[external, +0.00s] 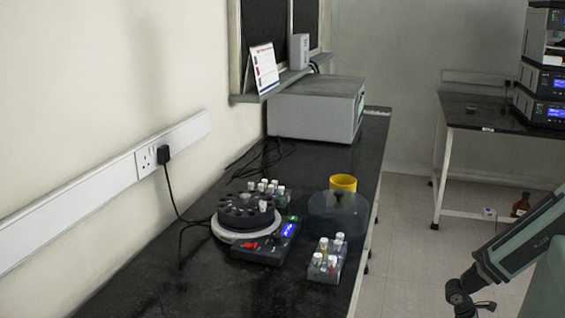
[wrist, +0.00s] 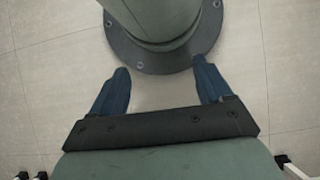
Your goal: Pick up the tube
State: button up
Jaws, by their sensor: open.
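Several small tubes with white caps show in the external view. Some stand in a near rack (external: 324,271) at the bench's front edge, others in a far rack (external: 272,196) behind the round dark centrifuge (external: 247,213). One white-capped tube (external: 263,206) stands in the centrifuge rotor. I cannot tell which tube the task means. My gripper (wrist: 163,86) shows in the wrist view with its two blue fingers apart and nothing between them. It points down at the floor and my own base, away from the bench. In the external view its fingers cannot be made out.
The centrifuge has a blue-lit control panel (external: 289,229). A dark translucent lid (external: 338,215) and a yellow container (external: 343,183) stand on the bench to its right. A grey box instrument (external: 316,108) stands at the back. Cables lie along the wall. The near bench top (external: 190,290) is clear.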

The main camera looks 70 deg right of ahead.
jog(key=c, duration=0.5)
